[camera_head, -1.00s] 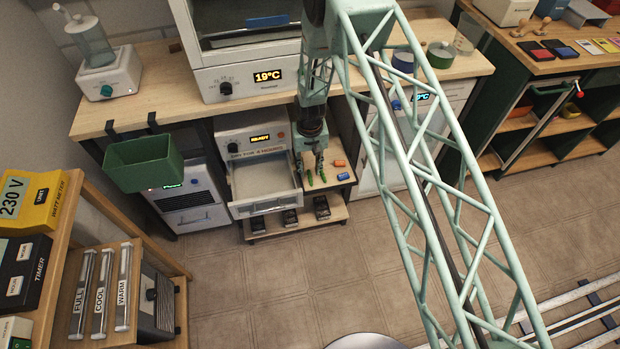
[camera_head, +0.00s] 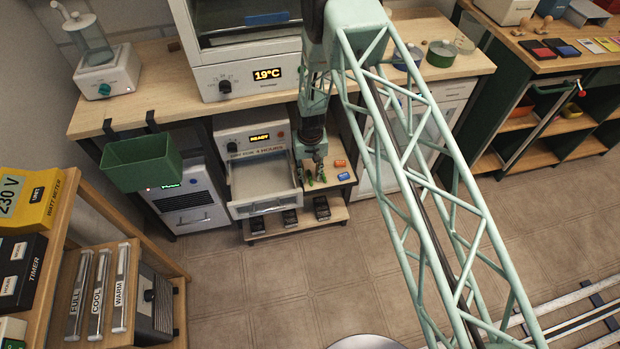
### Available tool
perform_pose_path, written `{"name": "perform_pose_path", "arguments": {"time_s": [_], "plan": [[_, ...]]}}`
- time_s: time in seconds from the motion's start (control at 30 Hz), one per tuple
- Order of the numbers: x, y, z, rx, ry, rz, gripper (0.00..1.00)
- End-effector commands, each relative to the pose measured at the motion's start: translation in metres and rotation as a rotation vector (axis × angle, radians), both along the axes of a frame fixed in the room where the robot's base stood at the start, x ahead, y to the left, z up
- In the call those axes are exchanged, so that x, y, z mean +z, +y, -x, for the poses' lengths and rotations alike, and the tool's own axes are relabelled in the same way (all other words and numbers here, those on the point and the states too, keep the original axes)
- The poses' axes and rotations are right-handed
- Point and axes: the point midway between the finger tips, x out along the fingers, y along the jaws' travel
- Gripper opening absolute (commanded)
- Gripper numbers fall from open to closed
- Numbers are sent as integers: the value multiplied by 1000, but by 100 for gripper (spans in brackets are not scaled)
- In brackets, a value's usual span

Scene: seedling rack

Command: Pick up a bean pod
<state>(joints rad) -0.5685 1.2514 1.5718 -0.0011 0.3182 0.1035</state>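Small green bean pods lie on the small wooden shelf (camera_head: 341,187) to the right of the open drawer. One green pod (camera_head: 310,181) shows at the left of my gripper's tips and another green bit (camera_head: 322,178) at the right. My gripper (camera_head: 316,174) points down, low over the shelf at the pods. Its two fingers look apart. They are small and dark here, and I cannot tell whether a pod lies between them or touches them.
The open drawer (camera_head: 265,205) under the "READY" panel is just left of my gripper. An orange piece (camera_head: 340,163) and a blue piece (camera_head: 342,175) lie close on the right. The wooden worktop (camera_head: 150,95) is above. A green bin (camera_head: 145,165) hangs from its edge.

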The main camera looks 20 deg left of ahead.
Motion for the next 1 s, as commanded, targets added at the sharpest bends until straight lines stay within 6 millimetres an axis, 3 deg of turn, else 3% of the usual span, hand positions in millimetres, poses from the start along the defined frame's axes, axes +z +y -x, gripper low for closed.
{"name": "perform_pose_path", "arguments": {"time_s": [0.17,0.4,1.0], "plan": [[0,0,0,0,0,0,27],[0,0,0,0,0,0,6],[8,0,0,0,-1,0,6]]}}
